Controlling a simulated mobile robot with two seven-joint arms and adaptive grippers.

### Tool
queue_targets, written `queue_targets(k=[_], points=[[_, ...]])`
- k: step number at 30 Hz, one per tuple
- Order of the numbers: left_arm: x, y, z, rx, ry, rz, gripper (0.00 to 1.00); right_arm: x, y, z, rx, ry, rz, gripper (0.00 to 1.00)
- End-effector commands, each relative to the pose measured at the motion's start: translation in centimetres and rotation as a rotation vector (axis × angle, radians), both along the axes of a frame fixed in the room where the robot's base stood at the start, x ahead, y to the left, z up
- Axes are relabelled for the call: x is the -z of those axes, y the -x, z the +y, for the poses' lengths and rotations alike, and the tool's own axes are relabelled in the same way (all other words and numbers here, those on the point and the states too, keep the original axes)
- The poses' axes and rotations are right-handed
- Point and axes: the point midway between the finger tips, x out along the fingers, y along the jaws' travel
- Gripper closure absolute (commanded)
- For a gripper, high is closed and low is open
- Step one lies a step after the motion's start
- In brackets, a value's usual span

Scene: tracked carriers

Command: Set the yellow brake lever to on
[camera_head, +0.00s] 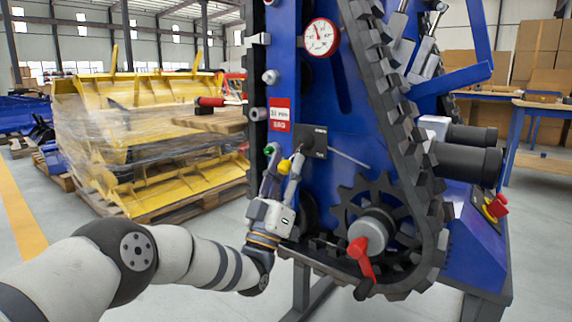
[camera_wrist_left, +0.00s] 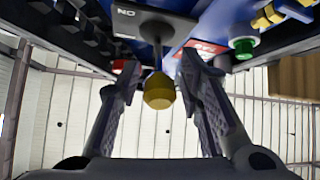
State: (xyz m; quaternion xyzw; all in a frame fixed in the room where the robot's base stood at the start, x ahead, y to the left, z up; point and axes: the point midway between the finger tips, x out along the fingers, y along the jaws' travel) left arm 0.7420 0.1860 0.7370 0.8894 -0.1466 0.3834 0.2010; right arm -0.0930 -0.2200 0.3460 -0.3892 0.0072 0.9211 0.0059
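The brake lever's yellow knob (camera_head: 284,166) is at the left front of the blue machine, below and left of its dark label plate (camera_head: 311,140). In the left wrist view the yellow knob (camera_wrist_left: 159,93) hangs on a short rod from the plate (camera_wrist_left: 150,22), which reads ON upside down at its left part. My left gripper (camera_head: 283,160) is open, with one finger on each side of the knob. In the wrist view (camera_wrist_left: 160,82) gaps show between knob and fingers. The lever's exact setting is hard to tell. My right gripper is not in view.
A green button (camera_head: 268,150) sits close to the left fingers; it also shows in the wrist view (camera_wrist_left: 243,46). A black track (camera_head: 378,75), a toothed sprocket (camera_head: 350,200) and a red handle (camera_head: 362,258) lie to the right. A gauge (camera_head: 321,37) is above.

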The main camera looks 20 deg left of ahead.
Motion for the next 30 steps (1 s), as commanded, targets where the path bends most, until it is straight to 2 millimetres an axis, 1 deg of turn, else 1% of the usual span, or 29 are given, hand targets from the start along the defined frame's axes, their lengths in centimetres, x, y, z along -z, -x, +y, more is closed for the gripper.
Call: queue_targets(k=[7, 10, 13, 18, 22, 25, 30], points=[[-0.4, 0.0, 0.1, -0.002, 0.002, -0.009, 0.58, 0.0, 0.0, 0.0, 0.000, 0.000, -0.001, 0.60], [0.0, 0.3, 0.1, -0.001, 0.001, -0.008, 0.58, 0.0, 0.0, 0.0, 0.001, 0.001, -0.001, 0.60], [1.5, 1.6, 0.3, -0.001, 0.003, -0.005, 0.58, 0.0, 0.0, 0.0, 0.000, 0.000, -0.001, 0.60], [5.1, 4.7, 0.8, 0.000, 0.002, -0.005, 0.58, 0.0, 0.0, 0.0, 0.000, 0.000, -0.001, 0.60], [7.2, 6.6, 1.1, -0.001, 0.001, -0.005, 0.58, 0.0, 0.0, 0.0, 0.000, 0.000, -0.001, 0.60], [8.2, 7.5, 1.2, -0.001, 0.001, -0.007, 0.58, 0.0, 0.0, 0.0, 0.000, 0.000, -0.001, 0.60], [8.6, 8.0, 1.3, -0.001, 0.001, -0.008, 0.58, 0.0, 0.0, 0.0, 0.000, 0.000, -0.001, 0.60]])
